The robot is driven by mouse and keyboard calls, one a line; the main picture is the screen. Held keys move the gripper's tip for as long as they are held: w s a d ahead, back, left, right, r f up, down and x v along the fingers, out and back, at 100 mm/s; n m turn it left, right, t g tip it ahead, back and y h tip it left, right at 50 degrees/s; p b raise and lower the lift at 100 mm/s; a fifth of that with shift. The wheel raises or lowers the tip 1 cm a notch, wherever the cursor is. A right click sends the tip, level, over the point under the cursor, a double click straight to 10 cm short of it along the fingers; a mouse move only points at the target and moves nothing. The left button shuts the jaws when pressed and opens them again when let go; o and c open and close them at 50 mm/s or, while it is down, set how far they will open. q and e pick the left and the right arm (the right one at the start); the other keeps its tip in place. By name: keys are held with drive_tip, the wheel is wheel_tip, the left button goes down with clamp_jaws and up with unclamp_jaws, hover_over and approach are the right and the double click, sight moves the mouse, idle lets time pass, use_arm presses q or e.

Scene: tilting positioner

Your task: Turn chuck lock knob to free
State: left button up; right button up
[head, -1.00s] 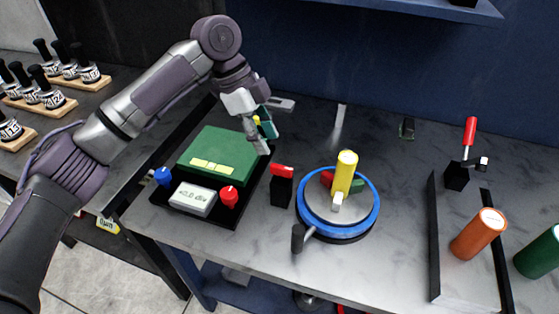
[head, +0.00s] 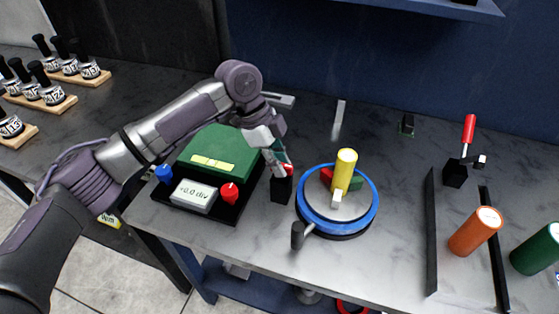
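The tilting positioner (head: 311,214) is a round plate with a blue rim on the bench. A yellow cylinder (head: 345,166) stands upright on it, with a red piece (head: 326,178) and a green piece (head: 357,183) beside its foot. A black-ended lever (head: 298,234) sticks out at the front left. Left of the plate stands a black block (head: 281,191) with a red top; I cannot tell which part is the chuck lock knob. My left gripper (head: 284,167) is at the block's red top and partly hides it. Contact and finger opening are unclear. My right gripper is out of view.
Left of the block is a black tray (head: 232,217) with a green box (head: 228,145), a small display (head: 194,196), and blue and red knobs. At right are black rails (head: 432,235), an orange cylinder (head: 474,232), a green cylinder and a red-handled lever (head: 469,130).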

use_arm(q)
clamp_jaws()
drive_tip(key=shift+r+n+p, duration=0.2)
drive_tip(key=shift+n+p, duration=0.2)
drive_tip(key=shift+p, duration=0.35)
drive_tip(key=n+t+p, duration=0.1)
drive_tip(key=n+p, duration=0.3)
drive_tip(key=p, duration=0.1)
drive_tip(key=n+t+p, duration=0.2)
drive_tip(key=n+p, duration=0.2)
drive_tip(key=p, duration=0.1)
drive_tip(key=n+t+y+p, duration=0.1)
drive_tip(key=n+p, duration=0.3)
drive_tip(key=p, duration=0.2)
drive_tip(key=shift+s+d+r+t, duration=0.1)
drive_tip(key=shift+s+d+t, duration=0.05)
drive_tip(key=shift+s+t, duration=0.15)
drive_tip(key=n+p, duration=0.1)
drive_tip(key=n, duration=0.1)
drive_tip(key=shift+n+t+y, duration=0.3)
drive_tip(key=shift+y, duration=0.1)
drive_tip(key=shift+f+n+t+y+p, duration=0.15)
drive_tip(key=shift+n+y+p, duration=0.1)
drive_tip(key=shift+n, duration=0.35)
drive_tip(key=shift+f+n+t+y+p, duration=0.15)
drive_tip(key=shift+n+y, duration=0.1)
drive_tip(key=shift+n, duration=0.35)
drive_tip(key=shift+r, duration=0.1)
